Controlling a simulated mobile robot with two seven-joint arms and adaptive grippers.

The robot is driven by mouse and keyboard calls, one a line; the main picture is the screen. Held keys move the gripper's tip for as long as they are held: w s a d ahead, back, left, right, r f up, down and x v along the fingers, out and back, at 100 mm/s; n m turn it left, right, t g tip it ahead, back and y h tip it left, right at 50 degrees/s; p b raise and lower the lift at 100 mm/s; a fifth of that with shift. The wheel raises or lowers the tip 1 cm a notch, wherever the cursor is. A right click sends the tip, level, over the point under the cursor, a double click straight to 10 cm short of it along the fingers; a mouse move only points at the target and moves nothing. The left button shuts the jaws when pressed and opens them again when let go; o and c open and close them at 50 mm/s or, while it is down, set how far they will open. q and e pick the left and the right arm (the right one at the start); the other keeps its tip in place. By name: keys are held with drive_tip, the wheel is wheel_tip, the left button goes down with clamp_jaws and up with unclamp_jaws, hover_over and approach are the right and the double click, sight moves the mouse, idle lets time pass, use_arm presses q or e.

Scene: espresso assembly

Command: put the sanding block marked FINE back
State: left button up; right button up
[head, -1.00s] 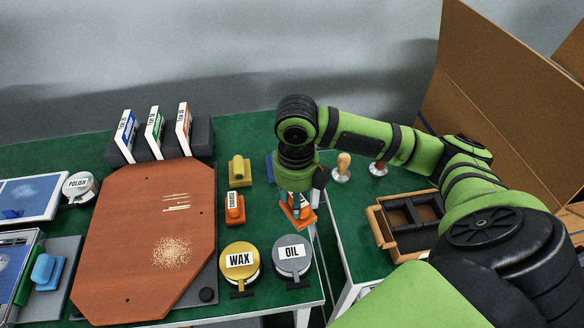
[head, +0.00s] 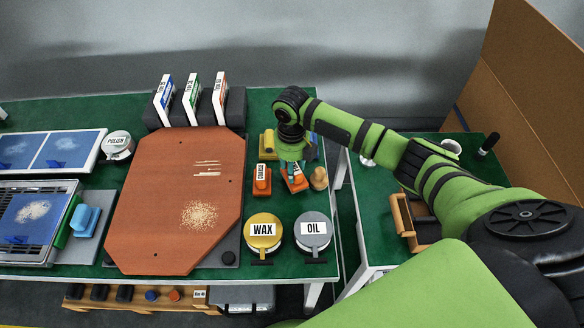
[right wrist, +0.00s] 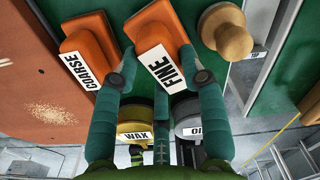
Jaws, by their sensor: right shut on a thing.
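The orange sanding block marked FINE (head: 297,184) is in my right gripper (head: 291,167), over the green bench just right of the orange block marked COARSE (head: 261,182). In the right wrist view the fingers (right wrist: 159,66) are shut on the FINE block (right wrist: 147,27) at its labelled end. The COARSE block (right wrist: 92,48) lies close beside it on the left, with a narrow gap. I cannot tell whether the FINE block touches the bench. My left gripper is not in view.
A round wooden knob (head: 320,177) stands close to the right of the FINE block. The WAX tin (head: 264,231) and OIL tin (head: 314,230) stand in front. A yellow block (head: 267,144) is behind COARSE. A brown board (head: 170,200) lies left.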

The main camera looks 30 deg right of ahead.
drive_tip(key=shift+f, duration=0.8)
drive_tip(key=shift+f, duration=0.2)
drive_tip(key=o, duration=1.1)
